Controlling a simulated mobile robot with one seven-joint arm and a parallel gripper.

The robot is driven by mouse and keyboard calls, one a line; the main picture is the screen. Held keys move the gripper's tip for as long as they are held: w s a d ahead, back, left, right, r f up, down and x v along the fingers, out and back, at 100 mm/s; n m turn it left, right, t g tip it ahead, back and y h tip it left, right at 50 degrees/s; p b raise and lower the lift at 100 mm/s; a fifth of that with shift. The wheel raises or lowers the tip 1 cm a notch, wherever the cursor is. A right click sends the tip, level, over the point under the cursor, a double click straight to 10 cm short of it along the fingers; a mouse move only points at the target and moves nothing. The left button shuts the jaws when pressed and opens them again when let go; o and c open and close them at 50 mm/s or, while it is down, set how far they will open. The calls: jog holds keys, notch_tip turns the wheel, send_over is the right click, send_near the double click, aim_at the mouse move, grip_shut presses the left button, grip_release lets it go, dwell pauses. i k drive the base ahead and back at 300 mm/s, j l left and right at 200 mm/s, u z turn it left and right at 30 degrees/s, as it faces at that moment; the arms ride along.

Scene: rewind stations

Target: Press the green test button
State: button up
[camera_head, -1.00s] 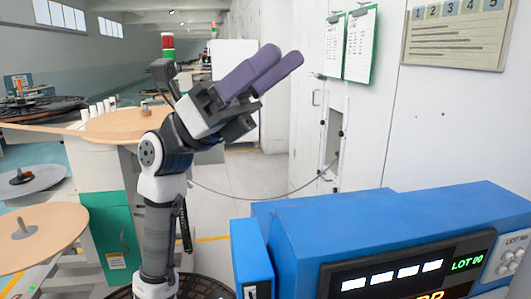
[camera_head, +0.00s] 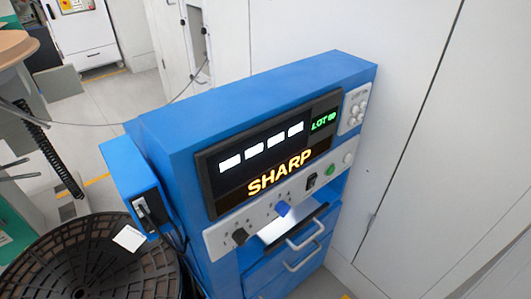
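A blue cabinet (camera_head: 250,105) stands right of centre in the head view. Its front has a dark display (camera_head: 275,150) with white blocks, green "LOT" text and the orange word "SHARP". Below the display is a light control strip (camera_head: 262,215). A small round green button (camera_head: 331,170) sits near the right end of this strip. To its left are a black rocker switch (camera_head: 312,181), a blue knob (camera_head: 283,208) and a black knob (camera_head: 240,236). A pale round button (camera_head: 348,158) is to its right. My gripper is out of view.
Drawers with pale handles (camera_head: 306,236) are under the strip. A smaller blue box (camera_head: 130,170) is on the cabinet's left side. A black slotted reel (camera_head: 85,265) stands at lower left. White wall panels (camera_head: 430,190) are at the right.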

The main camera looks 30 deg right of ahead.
aim_at(332, 168)
jog(key=k+z, duration=0.2)
jog(key=z, duration=0.9)
jog(key=i+l+z, duration=0.15)
jog(key=l, duration=0.2)
jog(key=l+z, duration=0.1)
jog(key=l, duration=0.2)
